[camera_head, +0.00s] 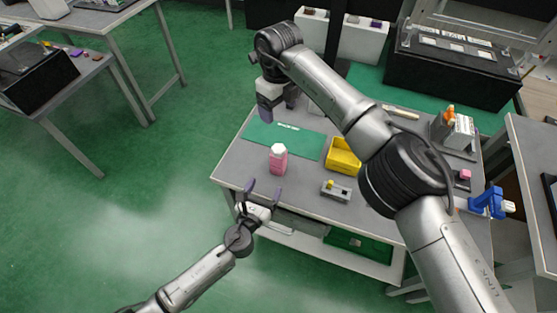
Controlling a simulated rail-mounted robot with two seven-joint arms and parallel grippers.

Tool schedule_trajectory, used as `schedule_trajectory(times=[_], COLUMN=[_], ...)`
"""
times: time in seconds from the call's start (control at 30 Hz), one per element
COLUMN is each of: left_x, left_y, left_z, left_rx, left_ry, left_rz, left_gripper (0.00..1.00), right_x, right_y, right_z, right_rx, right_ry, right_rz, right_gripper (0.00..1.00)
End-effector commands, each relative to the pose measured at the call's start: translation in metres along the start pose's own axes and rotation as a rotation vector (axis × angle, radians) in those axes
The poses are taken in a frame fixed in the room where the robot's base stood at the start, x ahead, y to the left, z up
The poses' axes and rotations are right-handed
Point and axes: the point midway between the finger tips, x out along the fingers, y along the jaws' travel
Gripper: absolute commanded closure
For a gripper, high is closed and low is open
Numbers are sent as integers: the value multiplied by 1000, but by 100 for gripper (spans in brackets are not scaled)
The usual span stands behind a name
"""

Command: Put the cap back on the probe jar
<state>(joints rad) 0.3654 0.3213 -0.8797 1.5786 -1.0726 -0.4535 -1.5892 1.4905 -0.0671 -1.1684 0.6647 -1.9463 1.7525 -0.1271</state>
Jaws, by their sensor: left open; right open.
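A pink jar (278,163) with a white top (278,149) stands upright on the grey table, near its front left. I take it for the probe jar; at this size I cannot tell whether the white part is a cap or a bare neck. No separate loose cap can be made out. My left gripper (263,190) is open and empty at the table's front edge, just below the jar and apart from it. My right gripper (278,107) is open above the back left of the table, behind the jar.
A green mat (284,139) lies behind the jar. A yellow bin (340,158) and a grey block with a yellow knob (336,190) stand to its right. A blue fixture (488,203) is at the right edge. My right arm hides part of the table.

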Motion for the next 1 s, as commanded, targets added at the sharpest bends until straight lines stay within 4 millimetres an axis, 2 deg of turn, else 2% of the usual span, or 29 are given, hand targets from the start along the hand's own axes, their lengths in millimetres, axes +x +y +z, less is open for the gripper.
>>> schedule_trajectory(times=[0.23,0.83,1.0], left_x=[-13,-14,-14], left_y=[0,0,1], left_z=[0,0,0], left_rx=[0,-4,-118], left_ry=[0,0,-1], left_rz=[0,0,8], left_gripper=[23,23,23], right_x=[-3,-3,-3], right_y=[0,0,0], right_z=[0,0,4], right_rx=[0,0,10], right_ry=[0,0,-22], right_rz=[0,0,-3], right_gripper=[22,22,22])
